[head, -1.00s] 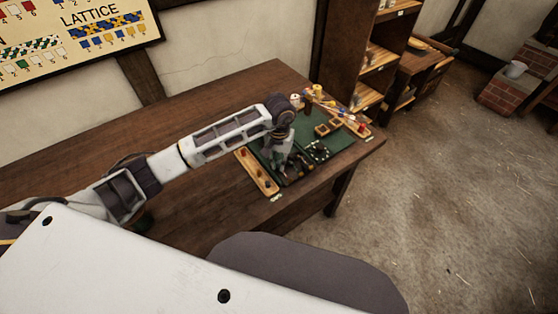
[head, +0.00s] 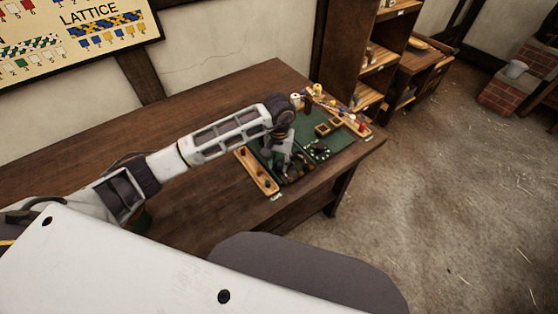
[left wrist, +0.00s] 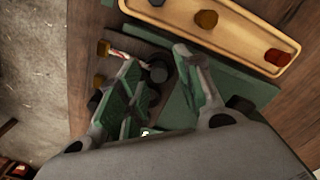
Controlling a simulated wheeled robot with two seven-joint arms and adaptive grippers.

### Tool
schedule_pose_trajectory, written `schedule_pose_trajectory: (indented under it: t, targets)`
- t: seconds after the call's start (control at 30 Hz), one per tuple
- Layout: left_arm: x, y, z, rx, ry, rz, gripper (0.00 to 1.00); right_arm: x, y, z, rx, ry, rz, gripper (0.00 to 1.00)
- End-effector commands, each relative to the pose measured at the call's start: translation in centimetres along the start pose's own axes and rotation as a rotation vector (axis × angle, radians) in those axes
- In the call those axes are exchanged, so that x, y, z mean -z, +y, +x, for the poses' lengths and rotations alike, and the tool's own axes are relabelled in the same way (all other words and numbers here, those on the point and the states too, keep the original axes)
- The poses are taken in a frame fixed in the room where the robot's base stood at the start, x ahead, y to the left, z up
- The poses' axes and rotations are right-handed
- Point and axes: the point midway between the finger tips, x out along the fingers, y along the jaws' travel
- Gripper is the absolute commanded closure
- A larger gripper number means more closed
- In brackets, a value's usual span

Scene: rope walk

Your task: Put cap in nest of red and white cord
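A short piece of red and white cord (left wrist: 122,53) shows in a dark tray in the left wrist view, between a brown peg-like piece and a dark round piece (left wrist: 157,72). Whether that dark piece is the cap, and the shape of any nest, I cannot tell. My left gripper (left wrist: 157,57) is open, its green-padded fingers apart. The dark piece shows between the fingers, and I see no clear grip on it. In the head view my left gripper (head: 284,166) hangs low over the green mat (head: 312,130). My right gripper is not in view.
A wooden tray (left wrist: 222,36) holds dark, brown and red pieces; it also shows at the mat's left in the head view (head: 258,172). The table (head: 215,100) is clear at the back left.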

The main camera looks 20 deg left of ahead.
Motion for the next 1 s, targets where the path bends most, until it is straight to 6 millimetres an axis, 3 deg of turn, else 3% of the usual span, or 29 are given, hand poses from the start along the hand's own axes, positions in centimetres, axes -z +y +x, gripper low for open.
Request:
schedule_pose_trajectory:
  t: [0.57,1.0]
  targets:
    - [0.0,0.0,-1.4,-0.001,-0.001,0.000,0.65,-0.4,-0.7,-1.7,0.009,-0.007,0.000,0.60]
    - [0.1,-0.1,-5.5,0.001,0.003,-0.001,0.65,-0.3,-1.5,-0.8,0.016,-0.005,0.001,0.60]
